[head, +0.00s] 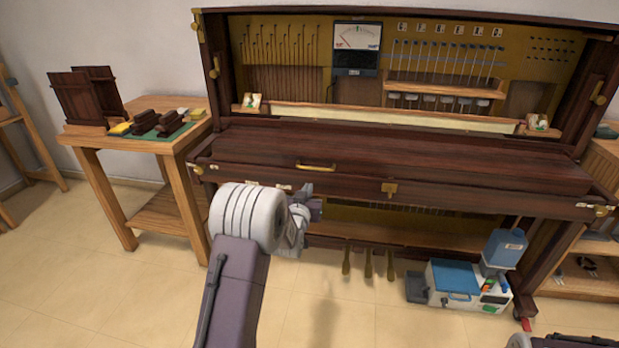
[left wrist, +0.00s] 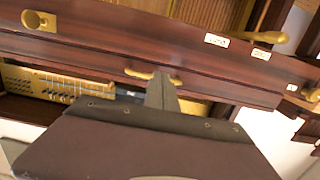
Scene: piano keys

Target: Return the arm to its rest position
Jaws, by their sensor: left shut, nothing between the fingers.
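My left arm comes in from the bottom of the head view, and its gripper (head: 308,204) hangs in front of the dark wooden piano (head: 450,205), just below the closed lid (head: 400,165). The gripper is shut and empty. In the left wrist view the shut fingers (left wrist: 162,92) appear in front of the piano's wooden front, close in the picture to a brass handle (left wrist: 150,75); I cannot tell the gap. The right gripper is not in view; only a pale part of what may be my right arm shows at the bottom right corner of the head view.
A wooden side table (head: 185,140) with dark blocks stands at the left. Brass pedals (head: 368,262) hang below the piano. A blue and white machine (head: 468,287) with a blue container (head: 505,248) sits on the floor at the right. Floor left of my arm is clear.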

